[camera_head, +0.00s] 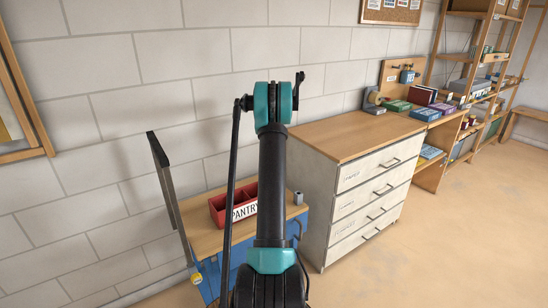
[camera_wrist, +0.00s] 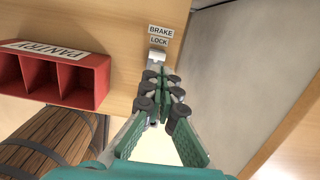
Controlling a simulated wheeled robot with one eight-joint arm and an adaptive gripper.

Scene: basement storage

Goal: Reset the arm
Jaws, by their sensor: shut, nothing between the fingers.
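My arm (camera_head: 272,180) rises from the bottom middle of the head view, black with teal joints. My gripper (camera_wrist: 162,80) shows in the wrist view with its green fingers drawn together and nothing between them; I cannot make it out in the head view. Its tips are close to a pale metal latch (camera_wrist: 158,56) under a label reading BRAKE LOCK (camera_wrist: 160,36). I cannot tell whether they touch it.
A red divided PANTRY box (camera_head: 233,205) stands on a wood-topped cart (camera_head: 207,240) beside my arm; it also shows in the wrist view (camera_wrist: 60,76). A wooden barrel (camera_wrist: 45,140) lies below. A drawer cabinet (camera_head: 365,190) stands right of the cart. Open floor (camera_head: 450,240) lies further right.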

